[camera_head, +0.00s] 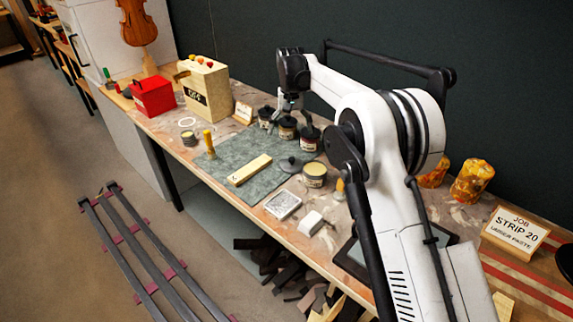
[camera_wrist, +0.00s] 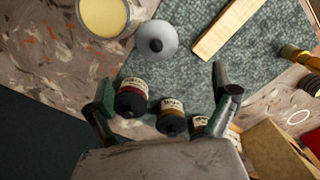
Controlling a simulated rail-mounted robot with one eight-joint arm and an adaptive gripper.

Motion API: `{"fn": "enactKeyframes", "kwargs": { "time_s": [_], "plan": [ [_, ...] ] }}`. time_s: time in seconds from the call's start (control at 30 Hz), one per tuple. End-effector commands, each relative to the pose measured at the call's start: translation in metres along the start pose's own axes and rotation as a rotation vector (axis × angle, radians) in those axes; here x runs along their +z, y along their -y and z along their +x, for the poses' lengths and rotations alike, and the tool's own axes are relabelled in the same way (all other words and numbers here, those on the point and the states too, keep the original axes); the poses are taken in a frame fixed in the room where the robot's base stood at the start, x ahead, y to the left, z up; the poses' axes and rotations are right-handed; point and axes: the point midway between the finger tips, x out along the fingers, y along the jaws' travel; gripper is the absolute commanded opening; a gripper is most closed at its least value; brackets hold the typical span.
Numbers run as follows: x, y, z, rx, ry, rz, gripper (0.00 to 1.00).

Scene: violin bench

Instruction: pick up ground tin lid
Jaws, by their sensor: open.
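The tin lid, a grey disc with a dark knob, lies on the green mat near its right edge in the head view (camera_head: 291,165). It also shows in the wrist view (camera_wrist: 168,30), beyond my fingertips and beside the open tin of pale yellow stuff (camera_wrist: 104,14). That tin also shows in the head view (camera_head: 315,175), just right of the lid. My gripper (camera_wrist: 162,78) is open and empty. In the head view it hangs above the row of dark jars (camera_head: 287,128), behind the lid. Its fingers partly hide what is below them there.
Three black-capped jars (camera_wrist: 171,119) stand between and below my fingers. A pale wooden bar (camera_head: 249,170) lies on the mat (camera_head: 225,156). A wooden-handled tool (camera_head: 209,142) and a small tin (camera_head: 189,138) are to the left. A white block (camera_head: 311,223) lies toward the front edge.

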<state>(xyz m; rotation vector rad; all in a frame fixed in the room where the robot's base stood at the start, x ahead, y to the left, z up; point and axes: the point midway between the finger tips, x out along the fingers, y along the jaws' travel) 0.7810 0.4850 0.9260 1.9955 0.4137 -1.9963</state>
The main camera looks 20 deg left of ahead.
Motion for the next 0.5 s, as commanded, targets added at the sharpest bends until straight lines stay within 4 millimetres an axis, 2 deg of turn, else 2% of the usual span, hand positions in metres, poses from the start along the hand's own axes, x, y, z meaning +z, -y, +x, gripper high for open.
{"fn": "enactKeyframes", "kwargs": {
  "time_s": [0.3,0.5],
  "plan": [
    [0.000,-0.001,0.054,0.000,0.000,0.000,0.92],
    [0.000,-0.001,0.077,0.000,0.000,0.000,0.92]
  ]
}}
